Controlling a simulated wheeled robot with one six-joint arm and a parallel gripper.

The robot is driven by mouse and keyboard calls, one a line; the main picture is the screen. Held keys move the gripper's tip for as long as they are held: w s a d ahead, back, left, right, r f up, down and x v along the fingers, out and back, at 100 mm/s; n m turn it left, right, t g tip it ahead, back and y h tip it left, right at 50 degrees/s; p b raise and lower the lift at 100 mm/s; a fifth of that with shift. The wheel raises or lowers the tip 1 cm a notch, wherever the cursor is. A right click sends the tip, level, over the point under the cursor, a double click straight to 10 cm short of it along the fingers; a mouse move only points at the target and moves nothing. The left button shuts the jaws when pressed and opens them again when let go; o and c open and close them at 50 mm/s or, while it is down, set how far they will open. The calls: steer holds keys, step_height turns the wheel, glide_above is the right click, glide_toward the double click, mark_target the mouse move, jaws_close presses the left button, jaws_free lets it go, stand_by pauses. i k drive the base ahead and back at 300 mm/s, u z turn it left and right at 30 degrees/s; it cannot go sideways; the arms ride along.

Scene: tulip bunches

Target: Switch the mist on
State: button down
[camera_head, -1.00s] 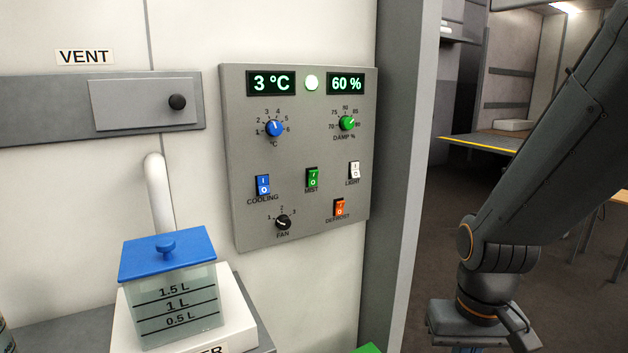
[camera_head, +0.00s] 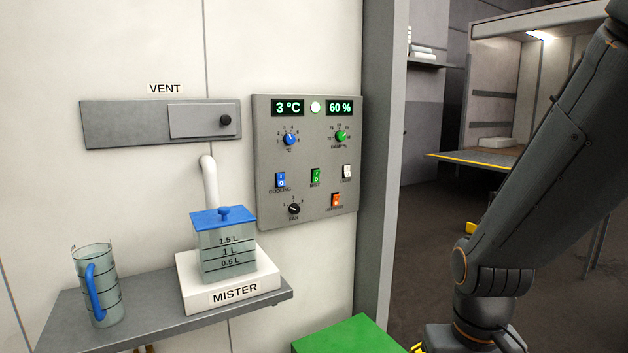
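The green MIST switch (camera_head: 316,176) sits in the middle of the grey control panel (camera_head: 264,213) on the white wall. It is too small to tell which side is pressed. The mister (camera_head: 196,290), a white base with a clear tank (camera_head: 228,250) and blue lid, stands on a grey shelf. The tank has marks at 0.5, 1 and 1.5 L; its water level is hard to tell. My dark arm fills the right side, apart from the panel. My gripper is out of the frame.
A jug with a blue handle (camera_head: 97,283) stands at the shelf's left. Blue COOLING (camera_head: 280,180), white LIGHT (camera_head: 347,171) and orange DEFROST (camera_head: 336,199) switches flank the MIST switch. A green box top (camera_head: 345,338) is below the panel. A grey post (camera_head: 381,160) stands right.

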mark_target(315, 178)
steer(key=z, duration=1.15)
steer(key=i, duration=0.6)
steer(key=u, duration=1.5)
steer(key=i, duration=0.5)
